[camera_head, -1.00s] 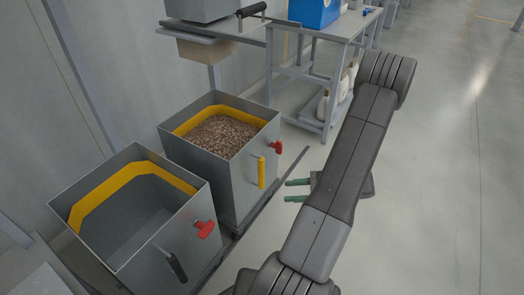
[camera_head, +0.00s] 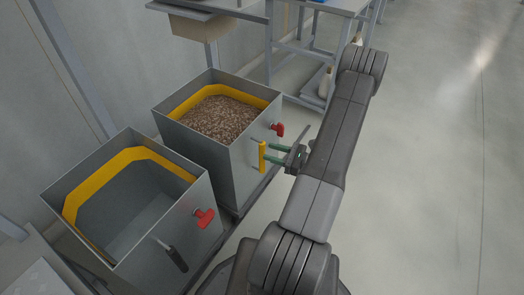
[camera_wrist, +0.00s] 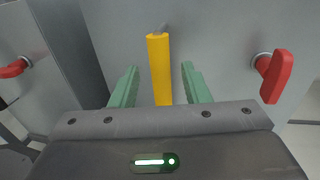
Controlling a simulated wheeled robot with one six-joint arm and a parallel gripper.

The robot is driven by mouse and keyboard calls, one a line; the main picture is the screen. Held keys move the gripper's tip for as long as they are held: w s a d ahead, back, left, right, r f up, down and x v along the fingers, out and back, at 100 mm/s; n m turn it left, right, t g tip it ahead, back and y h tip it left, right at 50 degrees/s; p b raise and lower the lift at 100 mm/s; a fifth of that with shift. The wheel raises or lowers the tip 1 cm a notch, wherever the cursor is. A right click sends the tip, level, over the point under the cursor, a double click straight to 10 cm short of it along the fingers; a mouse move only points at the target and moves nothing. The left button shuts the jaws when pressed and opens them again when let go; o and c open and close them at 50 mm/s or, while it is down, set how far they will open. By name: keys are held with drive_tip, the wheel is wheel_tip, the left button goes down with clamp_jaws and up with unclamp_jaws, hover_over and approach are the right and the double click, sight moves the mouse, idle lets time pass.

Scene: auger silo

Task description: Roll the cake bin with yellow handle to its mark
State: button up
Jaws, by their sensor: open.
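The cake bin with the yellow handle (camera_head: 213,155) is a grey metal box filled with brown pellets (camera_head: 220,119), with a yellow band inside its rim. Its upright yellow handle (camera_head: 262,156) is on the front wall, and it also shows in the wrist view (camera_wrist: 159,70). My gripper (camera_head: 268,154) is open at the handle. In the wrist view my green fingers (camera_wrist: 159,82) stand one on each side of the handle, with a gap on both sides. The mark cannot be made out in these frames.
An empty grey bin (camera_head: 120,220) with a black handle (camera_head: 172,255) and red latch (camera_head: 204,218) stands beside it at left. A red latch (camera_head: 277,130) sits right of the yellow handle. A grey workbench (camera_head: 310,50) stands behind. Floor at right is clear.

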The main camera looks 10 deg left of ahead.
sight(262, 149)
drive_tip(key=shift+w+a, duration=0.15)
drive_tip(key=shift+a, duration=1)
drive_tip(key=shift+w+a, duration=0.15)
drive_tip(key=shift+a, duration=0.95)
drive_tip(key=shift+c, duration=0.2)
clamp_jaws()
